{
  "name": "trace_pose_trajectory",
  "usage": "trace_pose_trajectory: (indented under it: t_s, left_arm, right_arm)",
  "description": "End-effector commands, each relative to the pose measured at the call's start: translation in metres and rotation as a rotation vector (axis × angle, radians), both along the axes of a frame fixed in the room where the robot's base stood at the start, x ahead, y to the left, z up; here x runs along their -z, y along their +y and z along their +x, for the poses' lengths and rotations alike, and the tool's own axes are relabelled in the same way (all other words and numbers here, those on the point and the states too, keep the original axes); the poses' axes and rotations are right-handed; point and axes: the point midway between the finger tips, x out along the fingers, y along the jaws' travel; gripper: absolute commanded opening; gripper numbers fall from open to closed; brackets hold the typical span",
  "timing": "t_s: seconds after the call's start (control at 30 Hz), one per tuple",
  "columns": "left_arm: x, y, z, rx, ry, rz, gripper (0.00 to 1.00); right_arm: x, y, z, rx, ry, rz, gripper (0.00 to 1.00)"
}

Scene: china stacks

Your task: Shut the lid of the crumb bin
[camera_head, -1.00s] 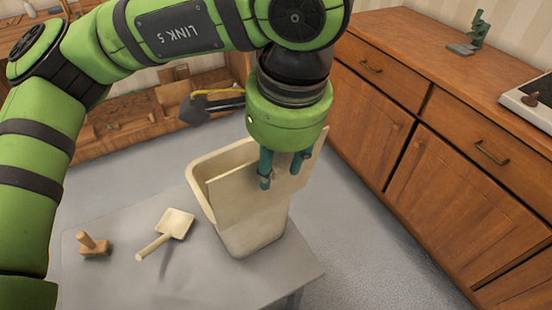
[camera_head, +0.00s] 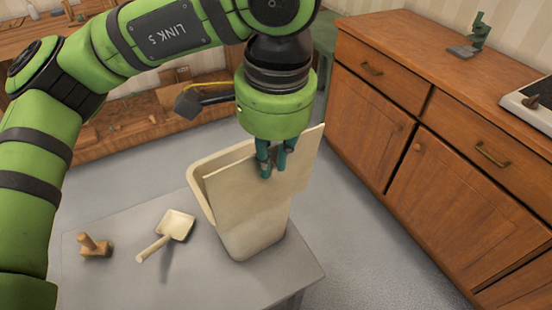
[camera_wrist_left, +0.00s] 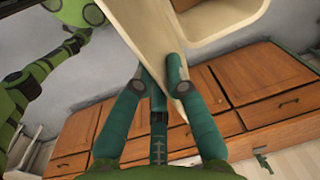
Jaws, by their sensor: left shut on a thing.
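The crumb bin (camera_head: 256,238) is a cream, tapered open-topped bin standing on a low grey table. Its flat cream lid (camera_head: 238,196) stands tilted up, so part of the bin's opening shows at the left. My left gripper (camera_head: 270,171) is shut on the upper edge of the lid, coming down from above. In the left wrist view the teal fingers (camera_wrist_left: 165,85) close on the edge of the lid (camera_wrist_left: 158,30), and the bin's rim (camera_wrist_left: 222,32) shows beyond. My right gripper is not in view.
A cream scoop (camera_head: 174,226) and a small wooden tool (camera_head: 93,246) lie on the grey table (camera_head: 210,280) left of the bin. Wooden cabinets (camera_head: 440,170) stand to the right, with floor between. A wooden shelf unit (camera_head: 120,140) is behind.

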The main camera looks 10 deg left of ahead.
Motion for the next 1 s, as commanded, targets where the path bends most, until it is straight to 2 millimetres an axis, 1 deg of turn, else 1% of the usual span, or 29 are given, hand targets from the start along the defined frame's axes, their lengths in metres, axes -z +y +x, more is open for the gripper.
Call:
trace_pose_trajectory:
  t_s: [0.4, 0.6, 0.8, 1.0]
  left_arm:
    - [-0.001, 0.035, 0.04, -0.007, 0.233, -0.205, 0.0]
    - [0.002, 0.048, 0.055, -0.005, 0.322, -0.283, 0.0]
    - [0.006, 0.056, 0.065, -0.002, 0.378, -0.332, 0.0]
    - [0.008, 0.059, 0.068, 0.0, 0.4, -0.35, 0.0]
  right_arm:
    - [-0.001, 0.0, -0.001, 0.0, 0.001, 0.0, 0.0]
    - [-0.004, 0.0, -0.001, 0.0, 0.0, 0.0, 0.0]
    - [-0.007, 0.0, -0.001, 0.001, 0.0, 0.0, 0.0]
    - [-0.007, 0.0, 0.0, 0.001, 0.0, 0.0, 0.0]
